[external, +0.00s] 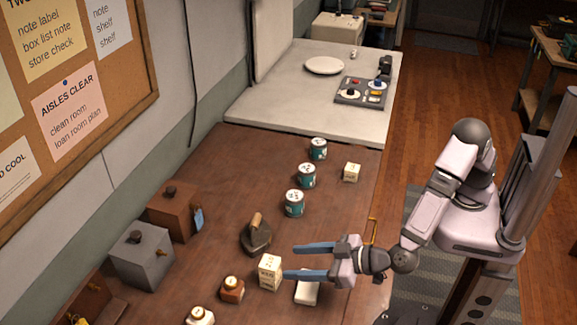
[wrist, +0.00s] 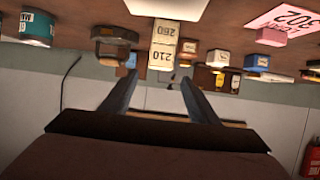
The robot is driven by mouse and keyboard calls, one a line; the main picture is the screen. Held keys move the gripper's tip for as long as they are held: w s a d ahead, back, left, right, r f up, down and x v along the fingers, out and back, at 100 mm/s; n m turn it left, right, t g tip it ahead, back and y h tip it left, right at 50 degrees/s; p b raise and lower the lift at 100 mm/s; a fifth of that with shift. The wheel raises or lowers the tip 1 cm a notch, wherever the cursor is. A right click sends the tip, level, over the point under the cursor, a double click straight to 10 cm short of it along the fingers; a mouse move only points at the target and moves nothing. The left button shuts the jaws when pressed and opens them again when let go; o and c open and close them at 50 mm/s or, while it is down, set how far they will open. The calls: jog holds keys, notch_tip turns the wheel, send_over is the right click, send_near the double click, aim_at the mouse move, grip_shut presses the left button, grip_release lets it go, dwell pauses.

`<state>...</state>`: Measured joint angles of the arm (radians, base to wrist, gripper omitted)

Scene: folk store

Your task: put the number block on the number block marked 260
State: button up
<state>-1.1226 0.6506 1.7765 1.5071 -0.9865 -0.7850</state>
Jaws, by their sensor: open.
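Two cream number blocks stand as one stack on the brown table, upside down in the wrist view. The block marked 210 (wrist: 160,60) appears to rest on the block marked 260 (wrist: 163,31), with their sides roughly in line. In the external view they form a tall column, with the upper block (external: 270,263) over the lower block (external: 269,282). My gripper (external: 291,262) is open and empty, to the right of the stack. In the wrist view the stack shows ahead, between the open fingers (wrist: 158,78). Any gap between the fingertips and the stack is hard to judge.
A dark iron (external: 256,235) stands behind the stack, and a white box (external: 307,292) lies to its right. A small brown box (external: 232,290) is close on the left. Teal cans (external: 294,203) and another cream block (external: 351,173) stand farther back. The table's middle left is clear.

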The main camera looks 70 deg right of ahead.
jog(key=shift+v, duration=1.65)
jog(key=shift+w, duration=0.1)
jog(key=w+d+f+n+g+y, duration=0.15)
jog(key=w+d+g+y, duration=0.35)
jog(key=d, duration=0.8)
jog(key=s+d+f+g+h, duration=0.1)
jog(key=s+d, duration=0.2)
jog(key=d, duration=0.2)
jog(key=s+d+f+g, duration=0.2)
jog(key=s+d, duration=0.1)
jog(key=d, duration=0.1)
jog(key=s+d+f+g+h, duration=0.1)
jog(key=s+d+f, duration=0.1)
jog(key=d, duration=0.3)
jog(key=shift+s+d+h, duration=0.3)
jog(key=shift+s, duration=0.4)
jog(key=s+d+f+m+g+h, duration=0.1)
jog(key=s+d+g, duration=0.3)
jog(key=s+d, duration=0.7)
jog(key=shift+s+d+f+g+h, duration=0.3)
jog(key=shift+s+f+h, duration=0.25)
jog(key=shift+s+h, duration=0.25)
jog(key=shift+m, duration=0.25)
notch_tip(320, 180, up, 3)
jog(key=shift+a+f+p, duration=0.1)
jog(key=shift+f+p, duration=0.05)
jog(key=shift+p, duration=1.1)
